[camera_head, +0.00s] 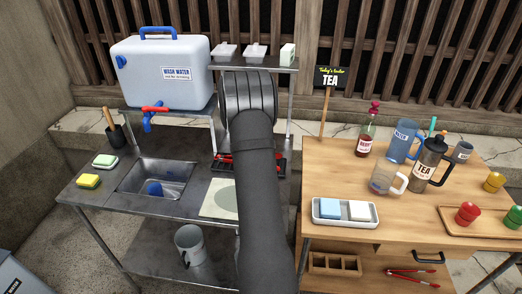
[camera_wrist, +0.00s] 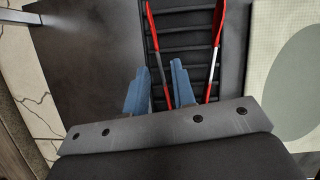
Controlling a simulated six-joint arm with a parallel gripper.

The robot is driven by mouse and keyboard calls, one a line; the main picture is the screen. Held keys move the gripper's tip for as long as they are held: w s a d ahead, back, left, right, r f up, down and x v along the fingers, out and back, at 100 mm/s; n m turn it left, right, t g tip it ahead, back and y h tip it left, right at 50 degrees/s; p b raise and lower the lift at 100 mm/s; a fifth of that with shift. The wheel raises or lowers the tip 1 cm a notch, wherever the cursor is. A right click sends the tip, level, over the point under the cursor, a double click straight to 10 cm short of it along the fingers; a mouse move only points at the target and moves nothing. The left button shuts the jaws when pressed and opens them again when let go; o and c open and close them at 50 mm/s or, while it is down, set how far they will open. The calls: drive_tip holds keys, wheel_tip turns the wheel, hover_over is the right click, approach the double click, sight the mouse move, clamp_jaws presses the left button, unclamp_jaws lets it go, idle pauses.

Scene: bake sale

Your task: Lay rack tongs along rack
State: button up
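The rack tongs (camera_wrist: 155,38) have red ends and thin metallic arms, spread apart over the black slatted rack (camera_wrist: 186,45) in the wrist view. In the head view the rack (camera_head: 270,165) and the red of the tongs (camera_head: 224,158) show partly, as my arm covers the middle. My gripper (camera_wrist: 160,78) has two blue fingers standing apart. The left tong arm passes between them in the picture; the right tong arm lies to the right of the right finger. Whether the fingers touch the tongs cannot be told. The lower ends of the tongs are hidden behind my gripper.
A pale mat with a green circle (camera_head: 222,199) lies in front of the rack. A sink (camera_head: 158,178) and a water container (camera_head: 162,75) are to the left. A wooden table (camera_head: 410,215) with mugs stands right. Other red tongs (camera_head: 412,277) lie on its lower shelf.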

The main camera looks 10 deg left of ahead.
drive_tip(key=v, duration=1.3)
drive_tip(key=shift+d+r, duration=0.2)
drive_tip(key=shift+w, duration=0.1)
drive_tip(key=x, duration=1.3)
drive_tip(key=shift+a, duration=0.15)
drive_tip(key=shift+f, duration=0.2)
drive_tip(key=shift+r, duration=0.45)
